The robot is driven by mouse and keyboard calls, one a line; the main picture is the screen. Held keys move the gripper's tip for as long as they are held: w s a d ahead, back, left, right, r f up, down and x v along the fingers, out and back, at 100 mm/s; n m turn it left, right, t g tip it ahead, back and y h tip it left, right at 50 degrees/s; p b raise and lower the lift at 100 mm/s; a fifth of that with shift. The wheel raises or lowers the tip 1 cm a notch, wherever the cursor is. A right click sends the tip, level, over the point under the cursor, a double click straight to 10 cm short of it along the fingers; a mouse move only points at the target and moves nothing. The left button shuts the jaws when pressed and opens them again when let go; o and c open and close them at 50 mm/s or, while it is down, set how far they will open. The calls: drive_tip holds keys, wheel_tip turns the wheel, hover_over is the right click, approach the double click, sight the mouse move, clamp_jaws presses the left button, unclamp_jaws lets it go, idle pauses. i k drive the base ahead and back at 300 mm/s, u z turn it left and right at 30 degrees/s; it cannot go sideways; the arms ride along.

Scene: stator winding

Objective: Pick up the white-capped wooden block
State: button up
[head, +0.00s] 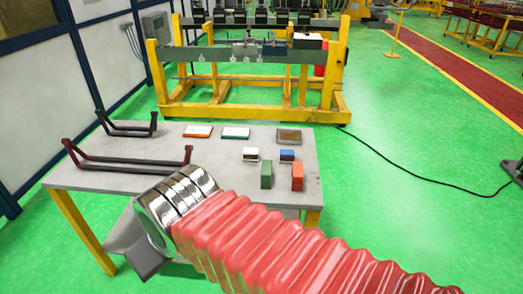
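The white-capped wooden block (250,155) stands on the grey table (215,160), right of the table's middle. It has a white top and a dark brown lower part. My arm, with a red ribbed sleeve and shiny metal rings, comes in from the lower right and crosses the table's front edge. Its end, with a grey part I take for my gripper (140,252), is at the lower left, nearer the camera than the block and well apart from it. The fingers are hidden or cannot be made out, so I cannot tell their opening.
A blue-capped block (287,155) stands right of the white-capped one. A green block (266,175) and a red block (297,177) stand in front. Flat red-edged (198,131), teal-edged (235,132) and brown (289,135) pieces lie behind. Dark bars with red ends (125,160) lie left.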

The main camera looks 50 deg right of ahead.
sight(250, 155)
drive_tip(key=z, duration=0.55)
drive_tip(key=i, duration=0.9)
drive_tip(key=z, duration=0.45)
